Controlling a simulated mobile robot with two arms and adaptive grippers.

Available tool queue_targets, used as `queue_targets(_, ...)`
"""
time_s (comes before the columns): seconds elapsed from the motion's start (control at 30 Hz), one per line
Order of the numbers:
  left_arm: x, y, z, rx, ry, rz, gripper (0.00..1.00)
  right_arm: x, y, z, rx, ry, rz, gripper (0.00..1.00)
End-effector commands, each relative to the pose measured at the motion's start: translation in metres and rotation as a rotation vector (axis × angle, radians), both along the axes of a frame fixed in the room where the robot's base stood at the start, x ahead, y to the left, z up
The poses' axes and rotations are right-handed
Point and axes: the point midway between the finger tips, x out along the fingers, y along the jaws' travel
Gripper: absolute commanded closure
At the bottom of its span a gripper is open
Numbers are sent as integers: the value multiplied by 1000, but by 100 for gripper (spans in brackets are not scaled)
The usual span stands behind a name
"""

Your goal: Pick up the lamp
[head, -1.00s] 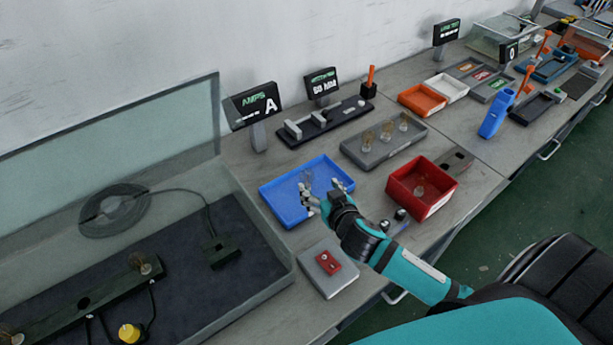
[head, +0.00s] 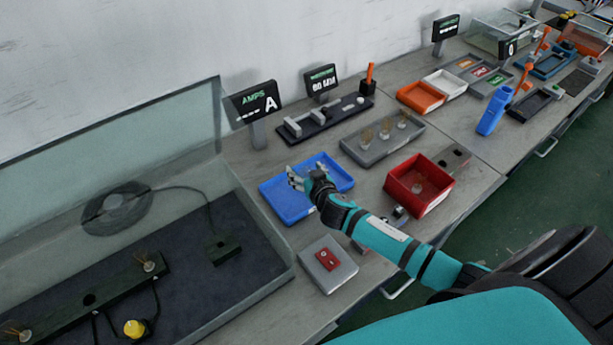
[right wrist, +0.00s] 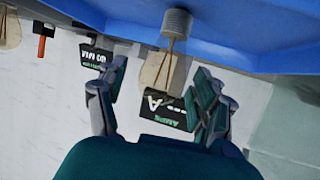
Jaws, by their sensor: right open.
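My right gripper (head: 296,179) is over the left half of the blue tray (head: 333,178), with its fingers open. In the right wrist view, which shows the scene upside down, a clear lamp (right wrist: 160,72) with a threaded metal base stands on the blue tray (right wrist: 80,12). The lamp's glass lies in line with the gap between the open fingers of the gripper (right wrist: 160,85). I cannot tell whether a finger touches it. In the head view the gripper largely hides this lamp. My left gripper is not in view.
A grey tray (head: 357,154) with several lamps and a red bin (head: 432,196) with a lamp inside stand to the right. A grey block with a red plate (head: 326,259) is in front. A glass-walled enclosure (head: 219,120) stands on the left, and displays (head: 257,102) stand behind.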

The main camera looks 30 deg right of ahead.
Motion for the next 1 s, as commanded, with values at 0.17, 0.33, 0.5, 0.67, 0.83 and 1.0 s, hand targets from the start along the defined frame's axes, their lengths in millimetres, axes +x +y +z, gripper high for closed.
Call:
queue_targets(0.17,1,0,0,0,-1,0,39,0,0,0,0,0,0,48)
queue_targets(0.33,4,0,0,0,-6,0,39,0,0,0,0,1,-1,70)
queue_targets(0.5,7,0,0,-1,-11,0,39,0,0,0,0,1,-1,88)
queue_targets(0.67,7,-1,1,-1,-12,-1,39,0,0,0,0,0,-1,88)
queue_targets(0.83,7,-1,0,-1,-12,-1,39,0,0,1,1,0,-1,88)
queue_targets(1.0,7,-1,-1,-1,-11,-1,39,0,0,11,1,-2,-2,88)
